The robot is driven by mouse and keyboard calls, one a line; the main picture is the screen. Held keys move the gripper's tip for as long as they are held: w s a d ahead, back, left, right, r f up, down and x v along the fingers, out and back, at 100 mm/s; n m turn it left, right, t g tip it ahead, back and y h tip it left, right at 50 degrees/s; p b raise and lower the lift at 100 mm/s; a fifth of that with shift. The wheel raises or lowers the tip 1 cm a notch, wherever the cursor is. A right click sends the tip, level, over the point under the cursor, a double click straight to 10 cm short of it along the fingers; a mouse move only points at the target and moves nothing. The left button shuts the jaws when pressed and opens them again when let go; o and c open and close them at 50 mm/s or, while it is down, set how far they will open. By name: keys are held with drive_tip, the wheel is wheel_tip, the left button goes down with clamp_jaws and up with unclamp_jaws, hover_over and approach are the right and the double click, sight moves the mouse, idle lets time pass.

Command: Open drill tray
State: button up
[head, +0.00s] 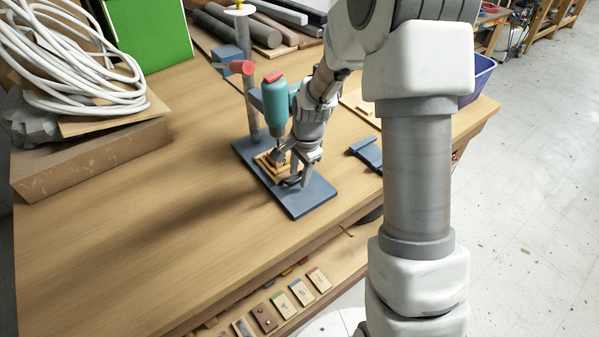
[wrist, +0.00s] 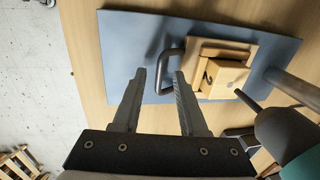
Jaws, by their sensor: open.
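The drill tray (wrist: 226,72) is a small pale wooden piece on the blue-grey base plate of the drill stand; it also shows in the head view (head: 265,165) under the teal drill (head: 277,104). A dark grey bar handle (wrist: 166,72) sticks out from the tray's side. My gripper (wrist: 160,72) is open, its two fingers apart on either side of the handle's outer bar in the wrist view. I cannot tell whether a finger touches it. In the head view my gripper (head: 298,178) is low over the base plate (head: 305,203), beside the tray, and partly hides it.
A coiled white hose (head: 80,75) lies at the left on a wooden box (head: 90,160). A blue-grey block (head: 367,153) lies right of the stand. The drill's column (head: 246,90) stands behind. The front left of the table (head: 130,240) is clear.

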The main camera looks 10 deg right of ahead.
clamp_jaws()
idle(1.4)
